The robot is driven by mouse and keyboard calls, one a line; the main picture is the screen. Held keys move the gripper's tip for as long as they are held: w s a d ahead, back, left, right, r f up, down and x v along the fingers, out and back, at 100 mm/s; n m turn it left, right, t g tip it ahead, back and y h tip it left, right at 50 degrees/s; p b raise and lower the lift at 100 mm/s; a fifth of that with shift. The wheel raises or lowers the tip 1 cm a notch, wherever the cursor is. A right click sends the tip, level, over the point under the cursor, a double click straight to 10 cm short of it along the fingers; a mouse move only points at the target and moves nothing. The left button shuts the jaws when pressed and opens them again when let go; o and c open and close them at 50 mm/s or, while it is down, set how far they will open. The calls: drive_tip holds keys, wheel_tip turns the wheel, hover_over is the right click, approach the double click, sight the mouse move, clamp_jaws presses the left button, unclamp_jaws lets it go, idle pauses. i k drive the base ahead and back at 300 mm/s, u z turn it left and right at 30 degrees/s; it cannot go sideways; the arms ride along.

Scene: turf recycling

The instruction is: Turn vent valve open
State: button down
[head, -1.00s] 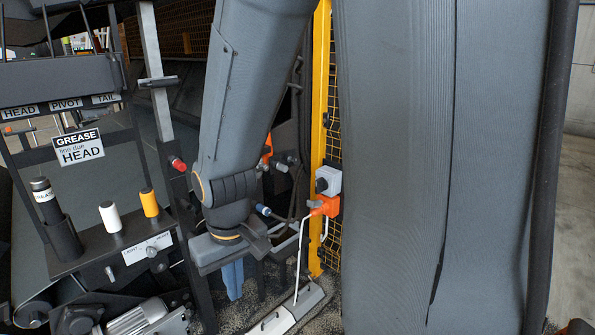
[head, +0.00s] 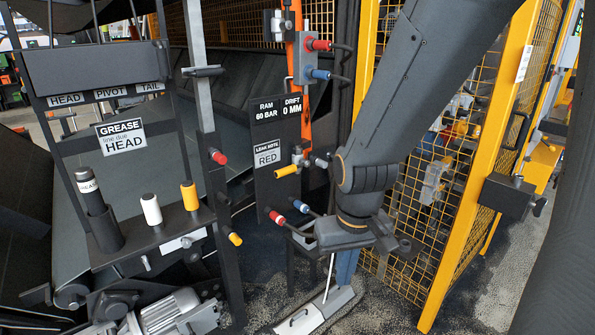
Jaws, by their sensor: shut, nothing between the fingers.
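No label in the head view marks a vent valve. A yellow-handled lever (head: 287,171) sits on a fitting beside the dark gauge panel (head: 268,125), below the orange upright. It slants down to the left. Another yellow handle (head: 235,239) shows lower left on the dark post. My gripper (head: 300,237) is below these couplings, shut with nothing held. It is small and partly lost against the dark parts, so contact with them cannot be told.
A yellow mesh fence (head: 405,180) stands right of my arm. The grease rack (head: 121,136) with white and yellow knobs is at left. A pale tray (head: 318,311) lies on the floor below.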

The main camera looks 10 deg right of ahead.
sight(304, 162)
drive_tip(key=k, duration=1.3)
drive_tip(key=u, duration=0.6)
drive_tip(key=i, duration=1.25)
drive_tip(key=z, duration=0.45)
drive_tip(key=i, duration=0.5)
drive_tip(key=z, duration=0.4)
